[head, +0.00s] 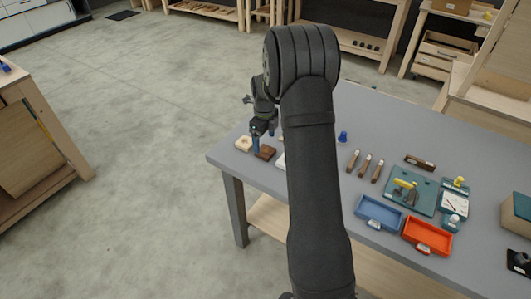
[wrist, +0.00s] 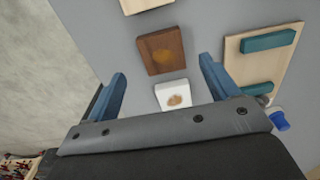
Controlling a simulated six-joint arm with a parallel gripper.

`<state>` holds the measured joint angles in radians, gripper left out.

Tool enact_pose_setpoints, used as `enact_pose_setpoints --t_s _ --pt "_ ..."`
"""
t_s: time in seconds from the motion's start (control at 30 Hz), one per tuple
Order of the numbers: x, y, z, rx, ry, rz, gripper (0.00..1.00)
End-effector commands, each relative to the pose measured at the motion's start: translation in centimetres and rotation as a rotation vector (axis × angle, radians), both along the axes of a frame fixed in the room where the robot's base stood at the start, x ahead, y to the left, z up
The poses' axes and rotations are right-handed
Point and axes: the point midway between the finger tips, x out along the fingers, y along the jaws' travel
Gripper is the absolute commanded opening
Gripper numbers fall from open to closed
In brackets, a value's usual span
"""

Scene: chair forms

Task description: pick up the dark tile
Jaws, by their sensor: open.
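The dark tile is a brown wooden square with a lighter oval patch; it lies flat on the grey table near its left corner in the head view (head: 266,152). In the wrist view the dark tile (wrist: 152,62) shows ahead of and between the two blue fingertips. My gripper (wrist: 163,68) is open, with nothing between its fingers. In the head view my gripper (head: 263,138) hangs just above the dark tile, fingers pointing down. Its exact height over the tile is hard to tell.
A pale tile (head: 243,143) and a white tile (wrist: 171,88) lie on either side. A pale board with teal blocks (wrist: 239,69) is at right. A blue knob (head: 343,137), wooden-handled tools (head: 365,165), a blue tray (head: 361,218) and an orange tray (head: 408,238) stand farther right.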

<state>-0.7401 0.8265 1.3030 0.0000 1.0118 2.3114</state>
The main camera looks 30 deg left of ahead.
Motion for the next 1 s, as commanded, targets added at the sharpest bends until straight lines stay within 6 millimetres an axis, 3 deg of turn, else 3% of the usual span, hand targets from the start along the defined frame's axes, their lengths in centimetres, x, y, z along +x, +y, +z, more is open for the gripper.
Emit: enact_pose_setpoints --t_s 0.33,0.6,0.63,0.87,1.0 --pt "0.3 -0.3 -4.4 -0.002 0.002 0.000 0.80" --pt "0.3 -0.3 -5.1 0.000 0.000 0.000 0.80" --pt "0.3 -0.3 -5.1 0.000 0.000 0.000 0.78" --pt "0.3 -0.3 -5.0 0.000 0.000 0.000 0.33" --pt "0.3 -0.3 -5.0 0.000 0.000 0.000 0.31"
